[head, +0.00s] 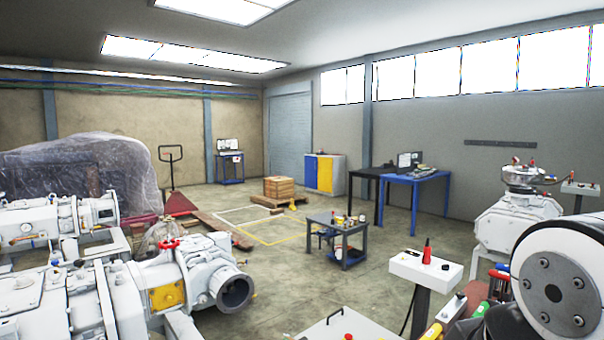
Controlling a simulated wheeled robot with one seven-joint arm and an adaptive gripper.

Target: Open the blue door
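A cabinet (340,174) stands against the far wall, a little right of the picture's middle. Its front has a blue door (311,172) on the left and a yellow door (325,174) on the right. Both look closed, but the handles are too small to make out. A large grey-blue roller shutter (290,132) is in the back wall left of the cabinet and is down. My gripper is not clearly in view; a large white and dark round part, which looks like my arm, fills the lower right corner.
White machinery (170,285) fills the lower left. A small work table (338,225), a white-topped stand (425,268) and a blue desk (415,178) stand toward the right. A pallet with boxes (279,188) sits before the cabinet. Open floor lies around the yellow lines.

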